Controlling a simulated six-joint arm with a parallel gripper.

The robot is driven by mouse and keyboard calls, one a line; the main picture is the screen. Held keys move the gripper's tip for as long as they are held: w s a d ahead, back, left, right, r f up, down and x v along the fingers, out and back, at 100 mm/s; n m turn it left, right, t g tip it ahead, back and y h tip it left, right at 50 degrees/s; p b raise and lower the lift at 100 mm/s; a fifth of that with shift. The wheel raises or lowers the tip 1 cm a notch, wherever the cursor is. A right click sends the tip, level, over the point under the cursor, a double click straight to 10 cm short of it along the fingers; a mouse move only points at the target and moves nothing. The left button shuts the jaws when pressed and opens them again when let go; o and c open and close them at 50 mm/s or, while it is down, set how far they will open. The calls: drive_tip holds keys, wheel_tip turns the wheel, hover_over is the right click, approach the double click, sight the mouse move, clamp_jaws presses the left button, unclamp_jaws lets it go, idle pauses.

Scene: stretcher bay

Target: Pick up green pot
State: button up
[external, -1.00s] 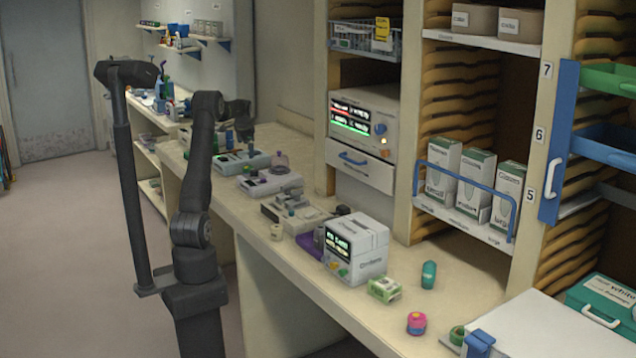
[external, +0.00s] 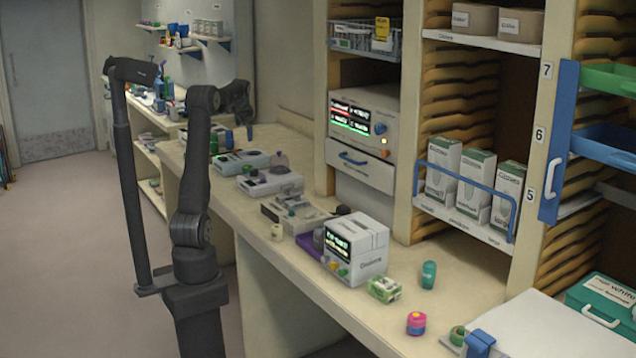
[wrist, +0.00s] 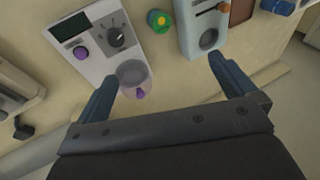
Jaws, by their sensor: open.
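A small round green pot with a yellow top (wrist: 159,20) stands on the counter in the wrist view, at the top centre. It sits between two pale devices, beyond my fingertips and apart from them. I cannot pick it out surely in the external view. My gripper (wrist: 163,74) is open and empty, its two blue-grey fingers spread wide. In the external view my gripper (external: 240,112) is above the far part of the counter, small and dark, so its fingers are hard to make out there.
A pale device with a dial (wrist: 114,36) and a clear dome (wrist: 132,74) lies near the left finger. Another pale device (wrist: 203,28) is right of the pot. In the external view, a boxy monitor (external: 356,248), a teal bottle (external: 429,274) and a pink pot (external: 416,323) stand on the nearer counter.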

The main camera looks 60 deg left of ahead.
idle(0.4)
drive_tip(key=c, duration=0.6)
drive_tip(key=m+g+h, duration=0.3)
drive_tip(key=m, duration=1.2)
approach(248, 167)
wheel_tip(248, 167, down, 6)
drive_tip(key=shift+s+a+f, duration=0.1)
drive_tip(key=shift+a+f, duration=0.05)
drive_tip(key=shift+f, duration=0.7)
drive_tip(key=shift+s+a+f, duration=0.1)
drive_tip(key=shift+a+f, duration=0.05)
drive_tip(key=shift+f, duration=0.75)
drive_tip(key=shift+s+a+f, duration=0.1)
drive_tip(key=shift+a+f, duration=0.1)
drive_tip(key=shift+f, duration=0.65)
